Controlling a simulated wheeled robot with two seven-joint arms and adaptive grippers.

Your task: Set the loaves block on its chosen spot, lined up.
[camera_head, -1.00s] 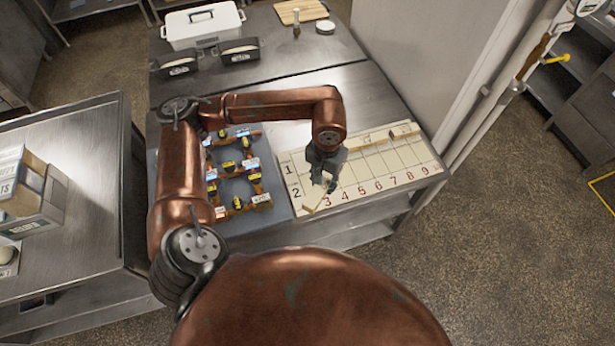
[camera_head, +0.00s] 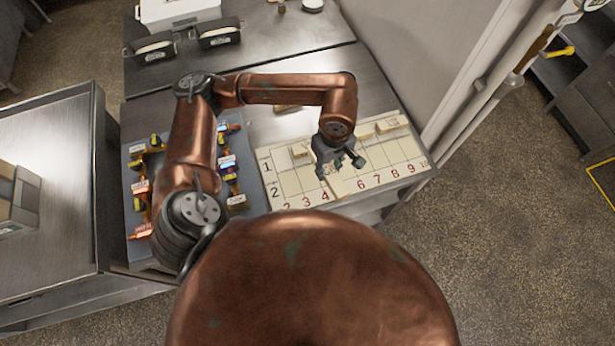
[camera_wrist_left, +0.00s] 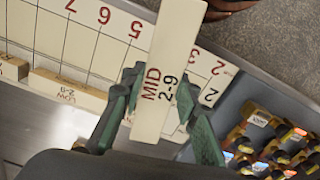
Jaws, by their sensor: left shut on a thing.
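My left gripper (camera_head: 338,165) is shut on a long cream block (camera_wrist_left: 165,45) lettered "MID 2-9". In the left wrist view the block stands between the two green-grey fingers (camera_wrist_left: 158,115). It covers the number 4 on the cream numbered board (camera_wrist_left: 60,35). In the head view the gripper is over the middle of this board (camera_head: 290,183), near columns 4 to 6. Whether the held block touches the board is unclear. No "loaves" lettering is readable. My right gripper is out of view.
Cream blocks stand along the board's far edge; one reads "LOW 2-9" (camera_wrist_left: 66,92). A blue-grey tray (camera_head: 136,222) of tagged items lies left of the board. Dark bins (camera_head: 219,38) and a white container (camera_head: 180,12) stand at the back. Right-hand columns look free.

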